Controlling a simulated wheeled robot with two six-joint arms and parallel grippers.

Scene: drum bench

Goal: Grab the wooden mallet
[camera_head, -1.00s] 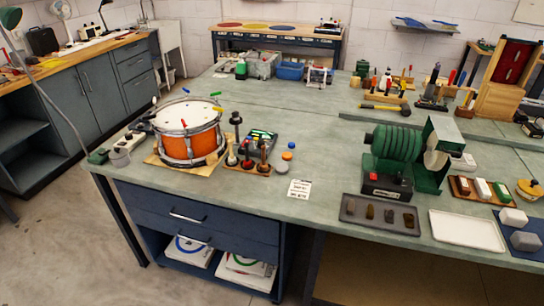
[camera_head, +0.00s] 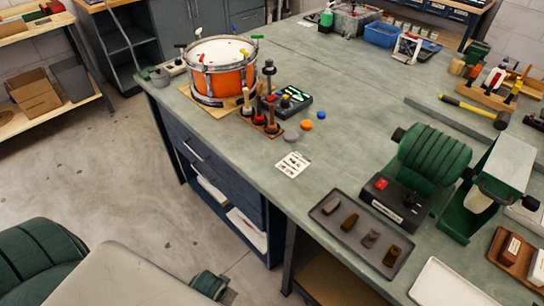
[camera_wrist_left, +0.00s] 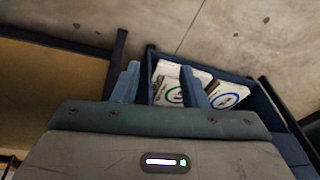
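I cannot surely pick out the wooden mallet. Several upright tools with wood-coloured handles (camera_head: 247,101) stand in a small wooden rack (camera_head: 272,129) beside the orange drum (camera_head: 223,80). A hammer-shaped tool (camera_head: 472,108) with a yellow handle and dark head lies on the bench at the right. My left gripper (camera_wrist_left: 159,90) shows in the left wrist view, its two blue-grey fingers apart with nothing between them. It faces the open shelf under the bench. Only parts of my arm show at the lower left of the head view; my right gripper is out of view.
A dark tray (camera_head: 335,222) of small blocks, a green machine (camera_head: 430,165) and a white tray (camera_head: 440,288) crowd the near right. The shelf (camera_wrist_left: 225,73) under the bench holds white boxes.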

